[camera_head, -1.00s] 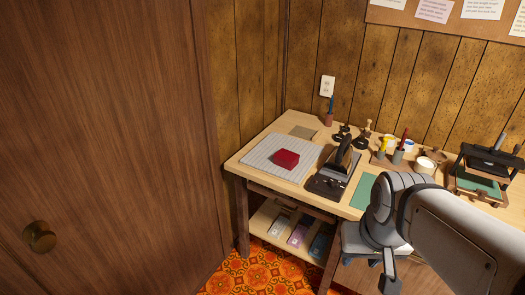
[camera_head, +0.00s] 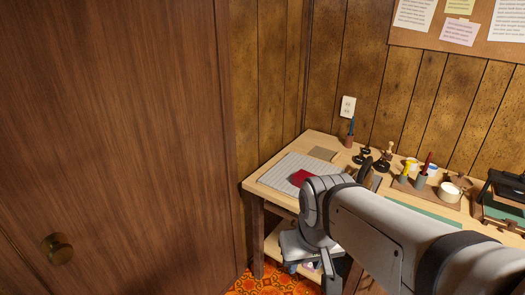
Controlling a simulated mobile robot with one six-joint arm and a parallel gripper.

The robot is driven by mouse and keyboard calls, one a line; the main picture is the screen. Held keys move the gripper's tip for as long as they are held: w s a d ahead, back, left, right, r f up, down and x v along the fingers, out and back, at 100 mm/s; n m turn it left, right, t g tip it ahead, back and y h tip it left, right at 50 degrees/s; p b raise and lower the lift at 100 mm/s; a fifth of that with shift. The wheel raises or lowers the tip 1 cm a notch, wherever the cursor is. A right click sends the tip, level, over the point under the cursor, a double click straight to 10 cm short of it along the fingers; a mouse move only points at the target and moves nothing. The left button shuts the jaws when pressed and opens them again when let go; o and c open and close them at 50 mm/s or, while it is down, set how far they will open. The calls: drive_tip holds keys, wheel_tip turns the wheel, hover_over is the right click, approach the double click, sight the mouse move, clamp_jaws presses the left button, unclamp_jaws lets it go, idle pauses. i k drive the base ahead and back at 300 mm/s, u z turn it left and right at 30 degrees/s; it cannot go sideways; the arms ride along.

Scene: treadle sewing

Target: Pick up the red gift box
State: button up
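The red gift box (camera_head: 300,177) lies on a grey gridded mat (camera_head: 284,171) at the left end of the wooden workbench. My arm covers its right part, so only a small red piece shows. My gripper (camera_head: 332,283) hangs at the end of my arm, low in front of the bench's front edge and below the box. The box rests on the mat, apart from the gripper.
A brown wooden door with a round knob (camera_head: 57,249) fills the left. Several stamps, cups and pots stand along the back of the bench (camera_head: 322,140). A pinboard (camera_head: 480,38) hangs on the panelled wall.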

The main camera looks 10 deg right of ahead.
sight(299, 178)
drive_tip(key=u, duration=0.15)
drive_tip(key=i, duration=1.45)
drive_tip(key=z, duration=0.55)
